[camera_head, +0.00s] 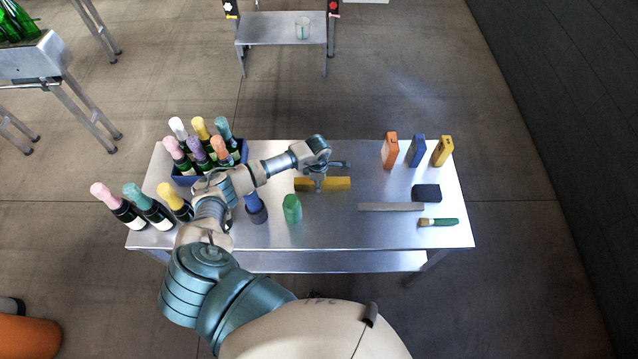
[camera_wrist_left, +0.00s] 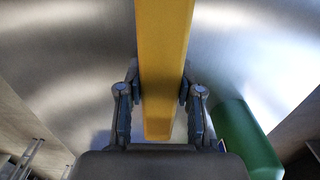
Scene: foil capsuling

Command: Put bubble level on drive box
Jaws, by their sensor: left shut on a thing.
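The bubble level, a long yellow bar (camera_head: 338,184), is at the middle of the metal table (camera_head: 340,226). In the left wrist view the yellow bar (camera_wrist_left: 165,50) runs between the two fingers (camera_wrist_left: 160,112). I cannot tell whether the bar touches the table. A small dark navy block (camera_head: 426,192) lies at the right; I cannot tell whether it is the drive box. My right gripper is not in view.
A green bottle-like object (camera_head: 292,209) and a blue-and-dark cylinder (camera_head: 256,208) stand near my arm. Capped bottles (camera_head: 150,205) fill the left side. A grey bar (camera_head: 391,207), a brush (camera_head: 438,222) and orange (camera_head: 390,150), blue (camera_head: 416,151) and yellow (camera_head: 442,151) boxes are right.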

